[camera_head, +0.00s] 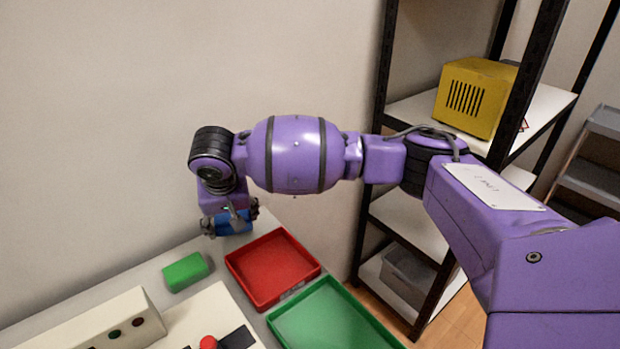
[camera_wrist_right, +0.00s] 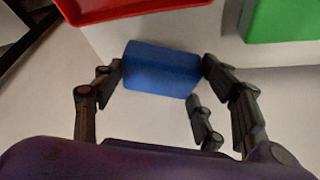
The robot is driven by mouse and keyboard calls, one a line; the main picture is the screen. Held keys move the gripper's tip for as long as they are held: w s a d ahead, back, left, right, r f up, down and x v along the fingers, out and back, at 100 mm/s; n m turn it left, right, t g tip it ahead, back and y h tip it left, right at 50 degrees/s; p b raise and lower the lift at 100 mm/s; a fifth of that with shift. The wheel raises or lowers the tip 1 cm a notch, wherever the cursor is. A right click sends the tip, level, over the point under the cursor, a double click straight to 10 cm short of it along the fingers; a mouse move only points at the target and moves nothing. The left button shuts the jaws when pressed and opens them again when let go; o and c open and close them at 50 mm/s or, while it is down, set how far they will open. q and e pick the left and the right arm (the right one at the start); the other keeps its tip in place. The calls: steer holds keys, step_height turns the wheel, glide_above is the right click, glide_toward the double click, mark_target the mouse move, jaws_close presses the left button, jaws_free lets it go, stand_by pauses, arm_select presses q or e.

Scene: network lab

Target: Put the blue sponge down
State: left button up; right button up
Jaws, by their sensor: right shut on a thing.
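The blue sponge (camera_head: 234,222) is between the fingers of my right gripper (camera_head: 230,224), at the back of the table beside the red tray. In the right wrist view the blue sponge (camera_wrist_right: 161,70) is a rounded block, and the fingers of my right gripper (camera_wrist_right: 163,68) close on its two short ends. The pale surface shows below it; I cannot tell whether the sponge touches it. My left gripper is not in view.
A red tray (camera_head: 304,285) lies right of the sponge, with a green tray (camera_head: 375,331) in front of it. A green block (camera_head: 185,271) lies to the left. A control box (camera_head: 123,325) stands front left. A shelf rack (camera_head: 408,219) holds a yellow box (camera_head: 472,97).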

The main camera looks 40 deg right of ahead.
steer(key=f, duration=0.3)
steer(key=shift+w+d+f, duration=0.15)
steer(key=shift+d+f, duration=0.05)
steer(key=shift+f, duration=0.05)
steer(key=o, duration=1)
steer(key=shift+f, duration=0.15)
steer(key=shift+a+r, duration=0.1)
steer(key=shift+r, duration=0.4)
steer(key=p+v, duration=0.1)
steer(key=v, duration=1)
steer(key=shift+r, duration=0.2)
